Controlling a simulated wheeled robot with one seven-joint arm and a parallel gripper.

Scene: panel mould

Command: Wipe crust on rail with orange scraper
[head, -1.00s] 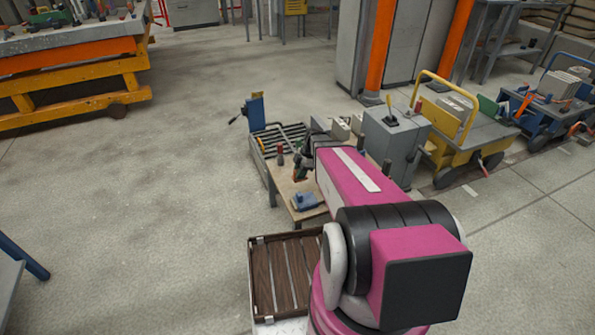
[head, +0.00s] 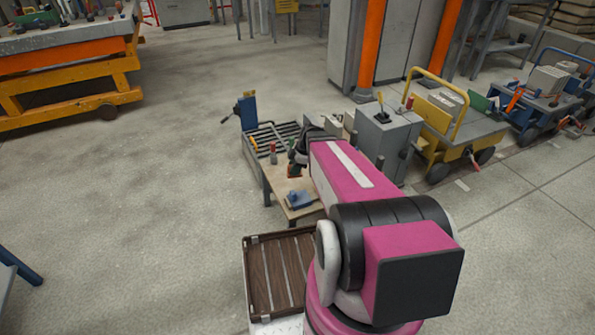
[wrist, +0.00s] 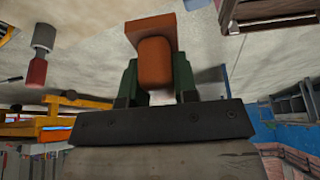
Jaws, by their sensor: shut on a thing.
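My gripper (wrist: 155,88) is shut on the orange scraper (wrist: 155,62), with one green finger on each side of it. The scraper has a rounded orange body and a broader, flat orange-brown end. Metal rails (head: 273,137) form a rack at the far end of that table, beyond my gripper. I cannot make out the crust on any rail. My arm hides part of the table's right side.
A blue tool (head: 300,199) lies at the table's near edge. A red-topped item (head: 273,151) stands left of my gripper. A grey cabinet (head: 385,140) is close on the right. A slatted brown crate (head: 280,270) is nearer. Open floor lies left.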

